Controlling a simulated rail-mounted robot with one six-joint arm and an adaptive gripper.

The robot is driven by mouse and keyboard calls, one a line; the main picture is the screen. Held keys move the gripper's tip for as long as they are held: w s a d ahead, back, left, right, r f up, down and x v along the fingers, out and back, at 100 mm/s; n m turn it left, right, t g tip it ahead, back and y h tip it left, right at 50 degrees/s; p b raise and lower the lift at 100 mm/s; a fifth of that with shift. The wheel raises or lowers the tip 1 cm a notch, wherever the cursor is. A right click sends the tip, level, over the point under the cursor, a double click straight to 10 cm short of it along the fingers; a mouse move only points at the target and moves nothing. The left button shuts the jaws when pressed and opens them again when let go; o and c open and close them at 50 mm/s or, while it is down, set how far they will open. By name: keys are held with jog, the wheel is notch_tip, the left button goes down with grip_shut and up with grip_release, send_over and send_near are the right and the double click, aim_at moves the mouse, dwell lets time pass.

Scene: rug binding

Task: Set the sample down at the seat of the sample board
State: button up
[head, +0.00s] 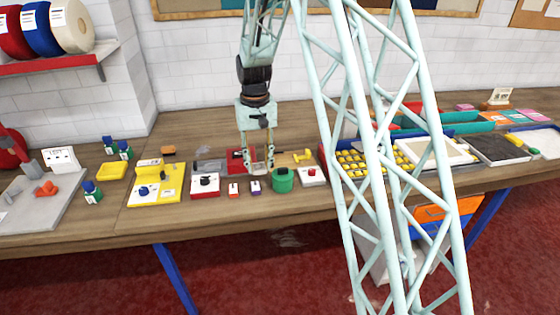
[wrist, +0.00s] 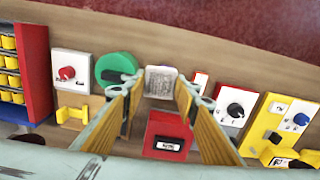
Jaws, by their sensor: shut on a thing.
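My gripper (wrist: 159,85) is shut on a small pale grey, square-looking sample (wrist: 161,81), which sits between its two yellow fingertips in the wrist view. In the head view my gripper (head: 258,168) points down over the middle of the wooden bench, beside a red box (head: 236,158) and a green round container (head: 283,181). The sample is too small to make out there. I cannot tell for sure which thing is the sample board. Coloured flat pieces (head: 503,117) lie at the far right, near a small sign. No seat can be made out.
The red box (wrist: 165,137) and green container (wrist: 115,68) are close to the fingers. A white box with a red knob (head: 312,175), a yellow fixture (head: 157,184) and a tray of yellow pieces (head: 372,163) stand along the bench. My pale lattice structure hides part of the right side.

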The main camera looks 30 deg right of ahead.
jog(key=w+d+r+m+p, duration=0.1)
jog(key=w+d+m+p, duration=0.45)
jog(key=w+m, duration=0.2)
jog(key=m+p, duration=0.5)
jog(key=m, duration=0.6)
send_over(280, 161)
jog(key=shift+s+a+f, duration=0.1)
jog(key=shift+s, duration=0.05)
jog(key=shift+f, duration=0.1)
jog(key=shift+f+p, duration=0.3)
jog(key=shift+f, duration=2.8)
jog(key=shift+f, duration=1.8)
jog(key=shift+f, duration=0.25)
